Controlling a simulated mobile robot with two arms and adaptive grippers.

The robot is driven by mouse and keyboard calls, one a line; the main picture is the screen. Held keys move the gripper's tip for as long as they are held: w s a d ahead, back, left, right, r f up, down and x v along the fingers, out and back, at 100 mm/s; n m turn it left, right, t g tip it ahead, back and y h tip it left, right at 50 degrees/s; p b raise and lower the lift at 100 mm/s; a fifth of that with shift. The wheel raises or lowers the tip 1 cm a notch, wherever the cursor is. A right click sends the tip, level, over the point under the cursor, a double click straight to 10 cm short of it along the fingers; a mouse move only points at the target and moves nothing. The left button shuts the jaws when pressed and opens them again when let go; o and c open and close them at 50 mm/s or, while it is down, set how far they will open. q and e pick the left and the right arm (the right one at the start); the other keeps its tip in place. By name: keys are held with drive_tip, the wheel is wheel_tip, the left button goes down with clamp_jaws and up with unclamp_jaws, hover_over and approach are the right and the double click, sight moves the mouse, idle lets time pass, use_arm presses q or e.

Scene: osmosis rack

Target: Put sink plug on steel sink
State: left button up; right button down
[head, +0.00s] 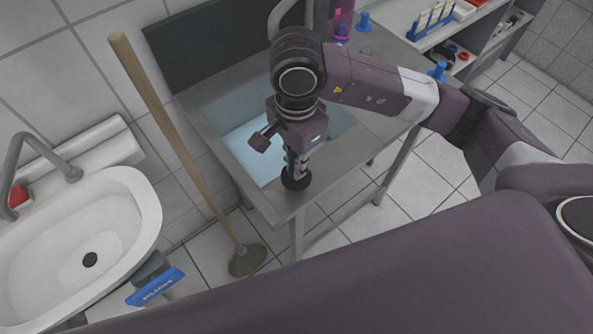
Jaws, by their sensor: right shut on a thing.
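The steel sink (222,118) stands in the middle, a metal table with a basin that looks pale blue inside. My right gripper (297,167) points down over the sink's front part and is shut on the sink plug (295,181). The plug is a small dark round piece at the fingertips, over or on the front steel rim; I cannot tell whether it touches. My gripper and wrist hide part of the basin and the tap behind. My left gripper is not in view.
A plunger (165,120) with a long wooden handle leans left of the sink. A white washbasin (80,230) is at far left, with a blue labelled object (155,288) below it. A blue tube rack (432,24) stands at the back right. Tiled floor is free on the right.

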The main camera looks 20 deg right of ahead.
wheel_tip(320, 180, down, 4)
drive_tip(key=shift+r+p, duration=0.2)
drive_tip(key=shift+p, duration=0.15)
drive_tip(key=shift+f, duration=0.15)
drive_tip(key=shift+f+b, duration=0.2)
drive_tip(key=shift+b, duration=0.1)
drive_tip(key=c, duration=2.1)
unclamp_jaws()
drive_tip(key=shift+r, duration=0.1)
